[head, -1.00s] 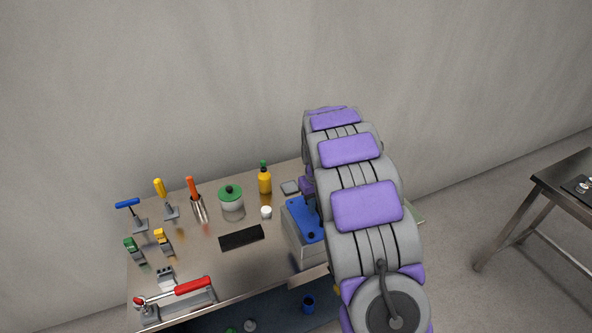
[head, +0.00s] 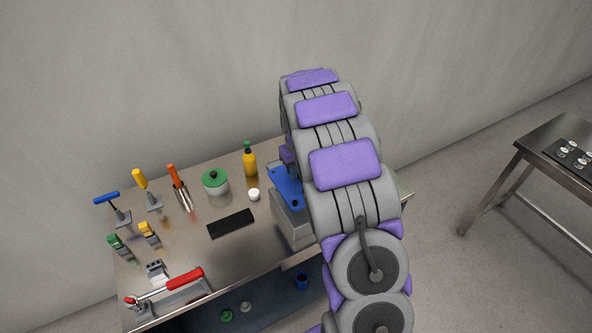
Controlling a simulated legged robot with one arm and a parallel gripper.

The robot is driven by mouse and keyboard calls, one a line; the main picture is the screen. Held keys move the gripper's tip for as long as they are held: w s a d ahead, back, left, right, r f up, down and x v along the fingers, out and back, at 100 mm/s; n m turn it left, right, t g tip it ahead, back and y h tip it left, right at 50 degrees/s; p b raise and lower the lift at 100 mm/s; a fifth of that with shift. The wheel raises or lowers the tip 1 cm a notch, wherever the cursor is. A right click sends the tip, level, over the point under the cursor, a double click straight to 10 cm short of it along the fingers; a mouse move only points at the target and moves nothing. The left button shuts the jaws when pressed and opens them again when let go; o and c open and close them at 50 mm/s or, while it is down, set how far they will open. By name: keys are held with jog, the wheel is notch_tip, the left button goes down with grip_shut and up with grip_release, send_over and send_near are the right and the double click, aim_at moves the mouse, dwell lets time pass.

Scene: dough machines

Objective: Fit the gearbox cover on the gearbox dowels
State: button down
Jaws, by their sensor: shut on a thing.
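The gearbox cover, a blue plate with dark holes (head: 286,189), shows just left of my arm at the right part of the steel table. The grey gearbox (head: 294,228) is a box standing below and partly behind it in the picture. My gripper (head: 291,171) is at the back part of the cover and shut on it, mostly hidden by my arm. The cover overlaps the gearbox top in this view. I cannot tell whether they touch. The dowels are not visible, and my arm hides the right side of both parts.
Several tools stand at the far left. Another steel table (head: 545,155) is at right.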

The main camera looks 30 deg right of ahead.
aim_at(299, 182)
jog(key=shift+w+d+f, duration=0.1)
jog(key=shift+d+f, duration=0.2)
jog(key=shift+f, duration=0.25)
jog(key=shift+d+f, duration=0.25)
jog(key=shift+f, duration=0.3)
jog(key=shift+a+f, duration=0.2)
jog(key=shift+f, duration=0.4)
jog(key=shift+a+f, duration=0.2)
jog(key=shift+f, duration=0.4)
jog(key=shift+d+f, duration=0.15)
jog(key=shift+f, duration=0.6)
jog(key=shift+d, duration=0.15)
jog(key=shift+a, duration=0.35)
jog(key=shift+d, duration=0.2)
jog(key=shift+f, duration=1.05)
jog(key=c, duration=0.8)
grip_release()
